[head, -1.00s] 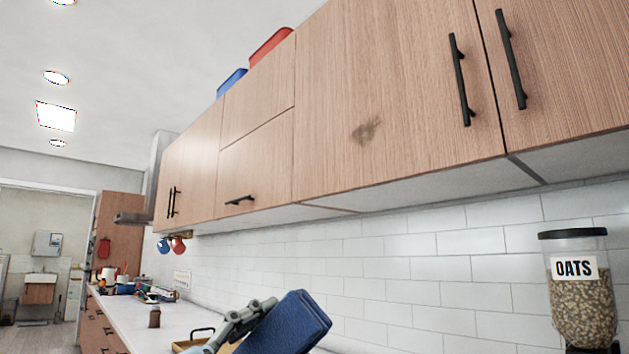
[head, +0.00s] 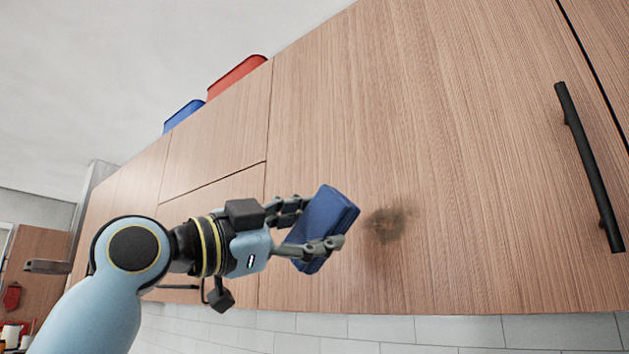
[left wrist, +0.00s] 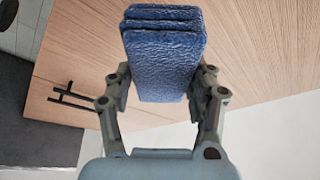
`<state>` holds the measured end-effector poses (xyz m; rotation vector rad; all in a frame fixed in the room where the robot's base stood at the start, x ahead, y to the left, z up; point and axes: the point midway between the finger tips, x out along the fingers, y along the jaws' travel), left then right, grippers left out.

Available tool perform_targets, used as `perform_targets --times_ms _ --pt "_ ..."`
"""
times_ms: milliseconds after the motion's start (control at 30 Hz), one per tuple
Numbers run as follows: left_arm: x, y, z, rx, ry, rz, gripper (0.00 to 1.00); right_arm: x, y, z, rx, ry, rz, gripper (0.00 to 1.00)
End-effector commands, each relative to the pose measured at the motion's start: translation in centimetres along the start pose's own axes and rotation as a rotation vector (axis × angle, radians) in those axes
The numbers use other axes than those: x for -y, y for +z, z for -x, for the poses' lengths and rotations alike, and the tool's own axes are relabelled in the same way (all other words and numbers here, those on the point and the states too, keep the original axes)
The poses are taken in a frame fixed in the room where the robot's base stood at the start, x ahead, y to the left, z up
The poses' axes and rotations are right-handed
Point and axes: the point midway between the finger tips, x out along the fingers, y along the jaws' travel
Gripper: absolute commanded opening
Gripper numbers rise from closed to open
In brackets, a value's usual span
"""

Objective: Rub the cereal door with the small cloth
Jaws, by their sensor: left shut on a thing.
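The small cloth (head: 322,222) is blue and folded into a thick pad. My left gripper (head: 305,226) is shut on it and holds it up in front of the wooden cabinet doors. The cloth also fills the middle of the left wrist view (left wrist: 163,55), between the two fingers (left wrist: 160,90). The large wooden door (head: 450,150) carries a dark brown smudge (head: 390,224) just right of the cloth. A gap shows between cloth and smudge in the picture; I cannot tell whether the cloth touches the door. My right gripper is not in view.
A long black handle (head: 590,165) stands out at the right of the door. A red box (head: 237,77) and a blue box (head: 183,115) sit on top of the cabinets. White wall tiles (head: 400,332) run below. A range hood (head: 90,205) is at the far left.

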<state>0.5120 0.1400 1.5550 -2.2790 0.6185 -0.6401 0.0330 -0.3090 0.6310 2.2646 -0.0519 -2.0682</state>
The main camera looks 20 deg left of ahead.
Motion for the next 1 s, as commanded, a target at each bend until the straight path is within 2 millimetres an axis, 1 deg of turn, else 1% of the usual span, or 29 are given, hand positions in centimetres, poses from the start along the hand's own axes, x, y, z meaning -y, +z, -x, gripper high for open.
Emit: perform_targets --times_ms 33,167,267,700,833,1000 --pt "1.0 -1.1 -0.5 -0.007 0.006 0.002 0.30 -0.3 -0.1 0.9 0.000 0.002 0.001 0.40" --pt "1.6 -1.9 -1.1 -0.015 0.016 0.009 0.30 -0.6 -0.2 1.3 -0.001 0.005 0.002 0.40" --pt "1.6 -1.8 -1.6 -0.016 0.017 0.011 0.30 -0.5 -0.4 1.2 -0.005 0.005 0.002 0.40" --pt "1.5 -0.1 -5.7 -0.017 0.015 0.010 0.30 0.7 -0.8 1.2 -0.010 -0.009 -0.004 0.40" --pt "1.4 0.2 -6.3 -0.016 0.016 0.010 0.30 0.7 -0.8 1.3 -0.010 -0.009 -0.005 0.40" --pt "1.4 0.3 -6.5 -0.016 0.016 0.008 0.30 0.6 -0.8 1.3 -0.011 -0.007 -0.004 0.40"
